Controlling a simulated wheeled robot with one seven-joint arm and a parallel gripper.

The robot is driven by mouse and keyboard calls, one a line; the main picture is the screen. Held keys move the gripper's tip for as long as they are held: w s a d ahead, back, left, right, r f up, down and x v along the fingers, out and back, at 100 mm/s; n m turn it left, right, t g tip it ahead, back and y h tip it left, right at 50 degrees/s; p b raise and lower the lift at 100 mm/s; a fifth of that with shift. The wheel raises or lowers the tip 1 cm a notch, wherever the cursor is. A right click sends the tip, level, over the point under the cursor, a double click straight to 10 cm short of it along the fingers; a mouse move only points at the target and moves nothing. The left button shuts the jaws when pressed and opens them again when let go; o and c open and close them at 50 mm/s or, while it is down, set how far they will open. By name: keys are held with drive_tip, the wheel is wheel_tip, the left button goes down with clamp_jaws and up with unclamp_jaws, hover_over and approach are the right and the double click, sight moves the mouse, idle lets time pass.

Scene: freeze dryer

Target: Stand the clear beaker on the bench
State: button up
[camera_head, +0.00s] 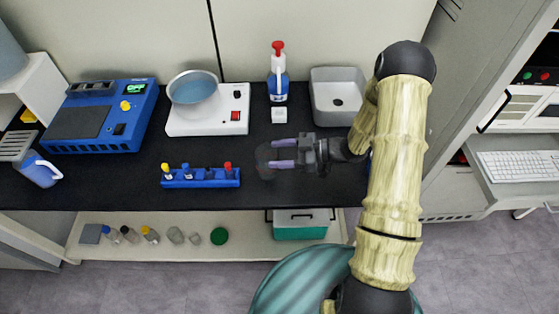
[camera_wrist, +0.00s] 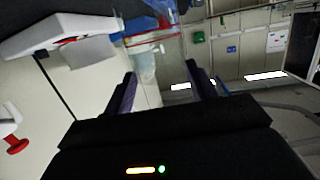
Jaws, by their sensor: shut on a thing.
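The clear beaker (camera_head: 264,161) is see-through and dark against the black bench (camera_head: 110,180). It is held at the tips of my gripper (camera_head: 276,154), whose purple fingers point left over the middle of the bench. In the wrist view the beaker (camera_wrist: 150,62) shows as a faint clear shape between the two fingers (camera_wrist: 163,88). It looks roughly upright, but its outline is hard to make out. Whether its base touches the bench top cannot be told.
A blue rack (camera_head: 200,180) with several vials stands left of the beaker. Behind are a white hotplate (camera_head: 210,123) with a bowl, a small white block (camera_head: 279,115), a wash bottle (camera_head: 278,80) and a grey basin (camera_head: 338,97). Bare bench lies just in front of the beaker.

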drive_tip(key=shift+f, duration=2.05)
drive_tip(key=shift+f, duration=0.15)
drive_tip(key=o, duration=1.5)
drive_tip(key=shift+o, duration=0.2)
